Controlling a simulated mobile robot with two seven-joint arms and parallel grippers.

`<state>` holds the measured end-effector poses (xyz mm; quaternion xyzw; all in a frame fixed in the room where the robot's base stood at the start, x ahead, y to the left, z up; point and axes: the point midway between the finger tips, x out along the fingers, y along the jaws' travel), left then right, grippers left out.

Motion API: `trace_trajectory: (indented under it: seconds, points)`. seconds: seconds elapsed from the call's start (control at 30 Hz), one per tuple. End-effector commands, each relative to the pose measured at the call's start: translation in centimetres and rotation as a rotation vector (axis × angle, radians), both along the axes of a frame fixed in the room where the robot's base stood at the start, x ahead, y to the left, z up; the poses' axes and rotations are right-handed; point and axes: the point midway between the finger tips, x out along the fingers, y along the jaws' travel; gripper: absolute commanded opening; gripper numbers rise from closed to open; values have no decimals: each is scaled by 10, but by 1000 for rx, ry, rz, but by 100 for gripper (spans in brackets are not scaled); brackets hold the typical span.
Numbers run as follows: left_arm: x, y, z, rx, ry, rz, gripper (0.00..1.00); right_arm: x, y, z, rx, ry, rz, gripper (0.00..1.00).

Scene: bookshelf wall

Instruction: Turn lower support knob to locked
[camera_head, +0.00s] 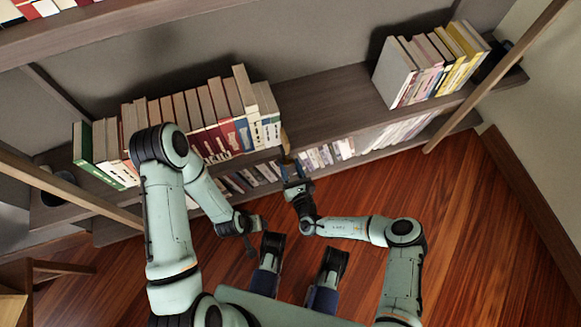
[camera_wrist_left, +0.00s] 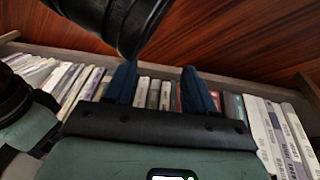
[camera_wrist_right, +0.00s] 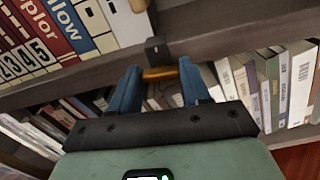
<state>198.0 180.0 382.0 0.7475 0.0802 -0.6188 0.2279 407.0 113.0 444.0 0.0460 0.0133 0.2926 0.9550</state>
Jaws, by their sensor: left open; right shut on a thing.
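The knob (camera_wrist_right: 160,73) shows in the right wrist view as a short orange-brown bar under a dark bracket (camera_wrist_right: 156,48) on the shelf's front edge. My right gripper (camera_wrist_right: 159,80) has its blue fingers at the two ends of the bar and is shut on it. In the head view the right gripper (camera_head: 294,180) is at the shelf front, where the knob is too small to make out. My left gripper (camera_wrist_left: 158,80) is open and empty; in the head view it (camera_head: 256,224) hangs in front of the lower shelf. I cannot read the knob's lock position.
Rows of books (camera_head: 205,115) fill the left of the upper shelf (camera_head: 325,105), with more books (camera_head: 430,62) at its right. Another row stands on the lower shelf. Slanted wooden posts (camera_head: 497,75) flank the shelves. The wooden floor (camera_head: 465,225) is clear at right.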

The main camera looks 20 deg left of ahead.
Motion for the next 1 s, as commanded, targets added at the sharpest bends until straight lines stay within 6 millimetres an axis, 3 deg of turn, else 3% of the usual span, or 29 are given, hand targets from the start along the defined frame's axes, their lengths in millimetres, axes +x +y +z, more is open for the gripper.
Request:
trace_trajectory:
  seconds: [0.3, 1.0]
  points:
    - [19, -3, 20, 3, -65, -3, 55, 1, -1, 0, 215, 148, -2, 16]
    - [6, -9, 24, -13, -31, -16, 55, 1, -3, -3, 767, 521, -1, 16]
